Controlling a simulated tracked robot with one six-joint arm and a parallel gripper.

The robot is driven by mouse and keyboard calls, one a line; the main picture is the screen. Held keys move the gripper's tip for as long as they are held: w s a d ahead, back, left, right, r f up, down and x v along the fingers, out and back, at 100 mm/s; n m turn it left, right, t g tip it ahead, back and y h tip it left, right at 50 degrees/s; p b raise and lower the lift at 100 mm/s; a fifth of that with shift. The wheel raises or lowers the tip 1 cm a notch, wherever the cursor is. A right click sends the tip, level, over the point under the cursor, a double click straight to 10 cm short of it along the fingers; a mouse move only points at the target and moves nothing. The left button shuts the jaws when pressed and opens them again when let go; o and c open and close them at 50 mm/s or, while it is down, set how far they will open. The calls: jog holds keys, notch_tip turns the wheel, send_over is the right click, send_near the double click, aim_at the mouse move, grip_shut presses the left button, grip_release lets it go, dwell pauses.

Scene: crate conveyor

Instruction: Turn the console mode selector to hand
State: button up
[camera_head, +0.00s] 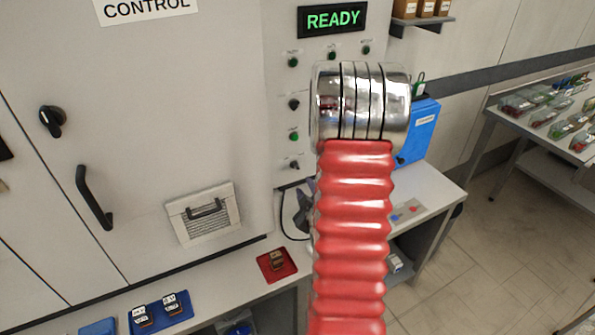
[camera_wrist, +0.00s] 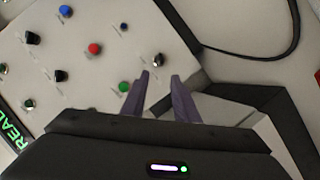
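The console panel (camera_head: 310,135) stands behind my arm in the head view, with black knobs such as the upper one (camera_head: 294,104) and lower one (camera_head: 295,165) on its left column. In the wrist view, the panel (camera_wrist: 100,25) shows several black knobs. One black knob (camera_wrist: 158,60) lies just beyond the gap between my gripper's fingertips (camera_wrist: 160,76); I see no clear contact. Others are a larger knob (camera_wrist: 32,38) and a middle knob (camera_wrist: 60,75). Labels are too small to read, so I cannot tell which is the mode selector. The fingers are apart and empty.
A green READY display (camera_head: 333,18) tops the panel. Red (camera_wrist: 93,48), blue (camera_wrist: 65,10) and green (camera_wrist: 124,86) buttons sit near the knobs. A black cable (camera_wrist: 268,48) loops beside the panel. The bench (camera_head: 245,268) below holds a red tray (camera_head: 290,269).

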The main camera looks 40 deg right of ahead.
aim_at(297, 168)
jog(key=shift+w, duration=0.15)
jog(key=x, duration=1.3)
jog(key=shift+w+d, duration=0.2)
jog(key=shift+w, duration=0.05)
jog(key=shift+c, duration=0.7)
grip_shut()
jog(key=shift+d+r, duration=0.1)
